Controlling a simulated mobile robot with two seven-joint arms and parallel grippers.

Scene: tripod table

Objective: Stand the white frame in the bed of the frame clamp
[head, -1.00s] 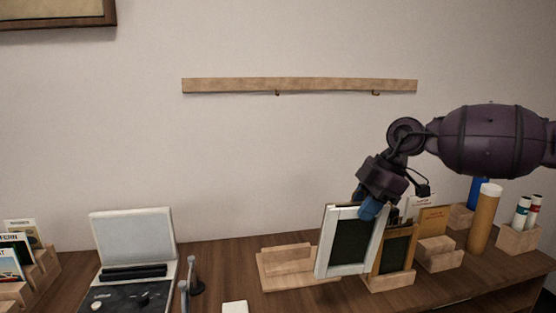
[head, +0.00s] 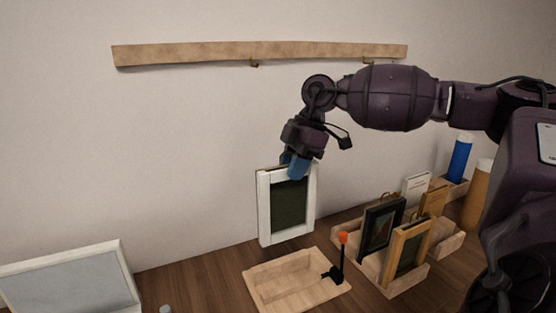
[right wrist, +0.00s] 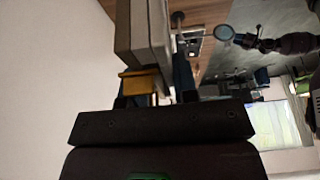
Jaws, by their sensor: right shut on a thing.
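The white frame (head: 264,212) with a dark green panel is held upright, tilted slightly, in front of the wall. My right gripper (head: 296,166) with blue fingertips is shut on its top edge. The frame also shows edge-on in the right wrist view (right wrist: 142,35). The frame clamp (head: 262,291) is a light wooden tray with a sunken, empty bed and a black lever with an orange-red tip at its right. The frame's lower edge shows just above and behind the clamp's back edge, apart from it.
Right of the clamp, a wooden rack (head: 416,279) holds a black frame (head: 368,237) and a wooden frame (head: 392,256). Blue (head: 460,158) and tan (head: 477,195) cylinders stand behind at the right. A grey-panelled white device (head: 70,281) is at lower left.

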